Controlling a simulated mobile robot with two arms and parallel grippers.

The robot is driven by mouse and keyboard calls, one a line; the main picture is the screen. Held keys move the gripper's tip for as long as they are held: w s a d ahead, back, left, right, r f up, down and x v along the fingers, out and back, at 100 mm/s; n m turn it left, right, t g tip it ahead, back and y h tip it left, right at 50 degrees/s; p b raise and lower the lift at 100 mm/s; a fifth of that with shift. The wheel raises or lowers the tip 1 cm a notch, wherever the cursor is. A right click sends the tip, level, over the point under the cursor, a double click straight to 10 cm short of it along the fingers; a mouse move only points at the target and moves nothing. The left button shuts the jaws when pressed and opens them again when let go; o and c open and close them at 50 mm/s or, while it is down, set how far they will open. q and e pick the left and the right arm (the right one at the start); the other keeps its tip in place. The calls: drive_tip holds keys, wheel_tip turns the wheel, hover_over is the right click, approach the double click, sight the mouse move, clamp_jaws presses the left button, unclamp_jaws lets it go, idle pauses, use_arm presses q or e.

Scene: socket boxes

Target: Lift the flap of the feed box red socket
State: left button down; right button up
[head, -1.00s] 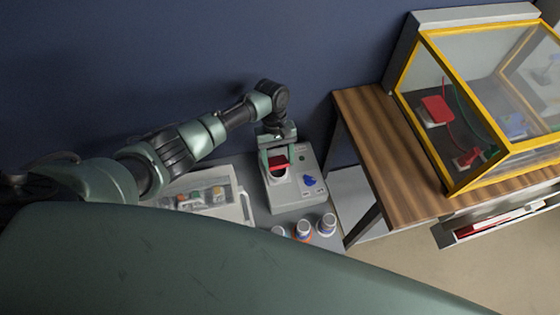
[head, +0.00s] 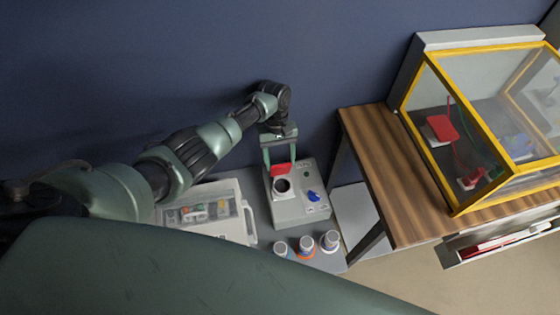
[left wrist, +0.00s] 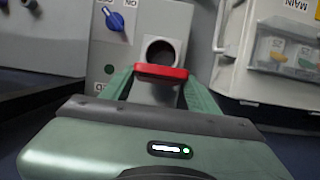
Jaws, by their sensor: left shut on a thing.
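The grey feed box (head: 301,211) stands on a low grey surface against the blue wall. Its socket has a dark round opening (head: 282,187), now uncovered. The red flap (head: 281,170) stands raised at the wall side of the opening. My left gripper (head: 281,164) reaches down from above and is shut on the flap. In the left wrist view the flap (left wrist: 160,73) lies between the two green fingers, with the socket opening (left wrist: 160,52) showing past it. My right gripper is not in view.
A blue knob (head: 313,196) sits on the feed box beside the socket. A pale box with a clear window (head: 194,212) is to its left. White-capped jars (head: 331,239) stand in front. A wooden table (head: 381,162) carries a yellow-framed glass case (head: 430,171) at right.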

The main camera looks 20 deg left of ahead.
use_arm(q)
drive_tip(key=shift+w+a+f, duration=0.1)
drive_tip(key=shift+w+a, duration=0.05)
drive_tip(key=shift+a, duration=0.1)
drive_tip(key=c, duration=0.5)
unclamp_jaws()
drive_tip(key=shift+w+f, duration=0.15)
drive_tip(key=shift+f, duration=0.05)
drive_tip(key=shift+d+r, duration=0.1)
drive_tip(key=shift+r, duration=0.45)
wheel_tip(320, 180, up, 19)
drive_tip(key=p, duration=0.1)
drive_tip(key=shift+p, duration=0.35)
